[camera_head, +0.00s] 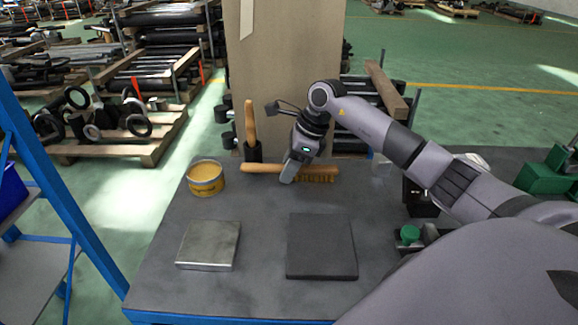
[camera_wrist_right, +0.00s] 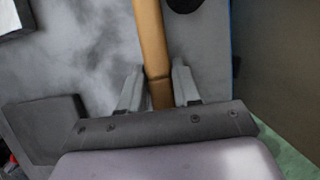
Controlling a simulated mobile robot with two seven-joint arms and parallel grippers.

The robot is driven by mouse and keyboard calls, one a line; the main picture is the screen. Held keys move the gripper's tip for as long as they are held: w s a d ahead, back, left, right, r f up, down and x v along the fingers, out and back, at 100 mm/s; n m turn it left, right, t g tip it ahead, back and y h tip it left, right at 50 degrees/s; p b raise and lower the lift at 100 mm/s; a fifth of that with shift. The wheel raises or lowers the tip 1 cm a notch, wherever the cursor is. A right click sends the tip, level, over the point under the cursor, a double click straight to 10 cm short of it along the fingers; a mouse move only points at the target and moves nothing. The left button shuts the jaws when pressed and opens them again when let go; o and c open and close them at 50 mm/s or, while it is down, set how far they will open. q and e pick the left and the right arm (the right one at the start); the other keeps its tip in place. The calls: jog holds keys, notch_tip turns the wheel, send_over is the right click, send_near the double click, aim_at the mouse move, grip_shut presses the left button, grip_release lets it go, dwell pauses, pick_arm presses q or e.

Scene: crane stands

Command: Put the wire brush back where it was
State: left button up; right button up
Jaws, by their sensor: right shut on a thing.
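The wire brush (camera_head: 262,168) has a long light wooden handle and a bristled head at its right end. It lies level, left to right, near the back edge of the table. My right gripper (camera_head: 289,172) is shut on it around the middle, and its fingers hide part of the handle. In the right wrist view the wooden handle (camera_wrist_right: 151,45) passes between the two fingertips (camera_wrist_right: 156,88). I cannot tell whether the brush touches the table. My left gripper is not in view.
A yellow tin (camera_head: 205,181) stands left of the brush. Behind it, another wooden handle (camera_head: 250,122) stands upright in a black holder (camera_head: 253,152). A metal plate (camera_head: 208,246) and a dark square pad (camera_head: 321,248) lie in front. Green-topped items (camera_head: 409,233) stand at right.

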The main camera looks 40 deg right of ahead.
jog(key=shift+f, duration=0.15)
jog(key=o, duration=1)
jog(key=shift+r, duration=0.2)
jog(key=v, duration=1.2)
jog(key=shift+a+b, duration=0.1)
jog(key=shift+b, duration=0.2)
